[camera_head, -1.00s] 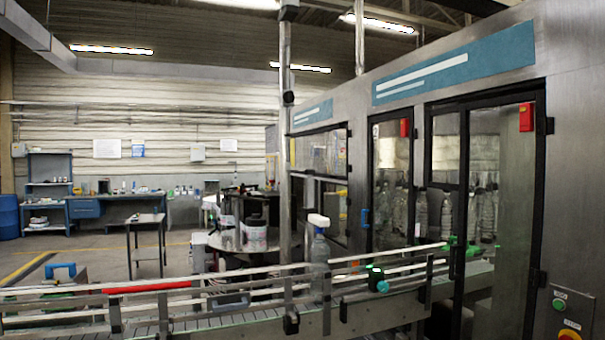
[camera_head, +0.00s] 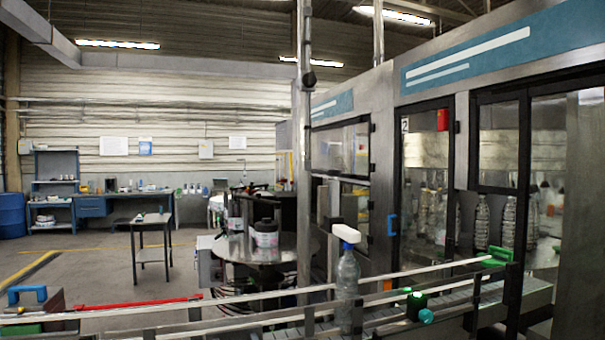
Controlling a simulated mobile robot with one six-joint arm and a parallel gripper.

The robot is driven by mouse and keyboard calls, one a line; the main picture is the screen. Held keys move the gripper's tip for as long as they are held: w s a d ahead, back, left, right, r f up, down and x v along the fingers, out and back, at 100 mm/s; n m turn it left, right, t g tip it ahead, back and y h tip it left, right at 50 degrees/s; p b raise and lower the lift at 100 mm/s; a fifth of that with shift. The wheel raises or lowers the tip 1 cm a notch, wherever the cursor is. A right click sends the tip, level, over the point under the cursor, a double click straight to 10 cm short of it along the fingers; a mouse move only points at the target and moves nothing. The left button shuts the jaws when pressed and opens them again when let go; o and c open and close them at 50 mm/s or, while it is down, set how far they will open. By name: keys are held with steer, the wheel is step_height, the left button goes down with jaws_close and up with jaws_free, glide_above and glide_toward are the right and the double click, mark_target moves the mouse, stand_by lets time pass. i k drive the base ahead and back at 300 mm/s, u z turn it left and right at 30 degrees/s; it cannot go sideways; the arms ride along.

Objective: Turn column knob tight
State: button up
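A metal column (camera_head: 304,150) rises behind the conveyor, near the middle of the view. A small round black knob (camera_head: 309,79) sits on the upper part of this column. It is too small to tell whether it is tight or loose. My gripper is not in view, and nothing touches the knob.
A conveyor with rails (camera_head: 250,307) crosses the front, carrying a clear bottle with a white top (camera_head: 347,280). A round table (camera_head: 275,251) with a white tub (camera_head: 265,234) stands behind it. The glazed machine (camera_head: 380,110) fills the right. Open floor (camera_head: 90,268) lies left.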

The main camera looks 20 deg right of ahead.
mark_target(334, 174)
steer(key=z, duration=0.35)
steer(key=i, duration=0.9)
steer(key=z, duration=0.7)
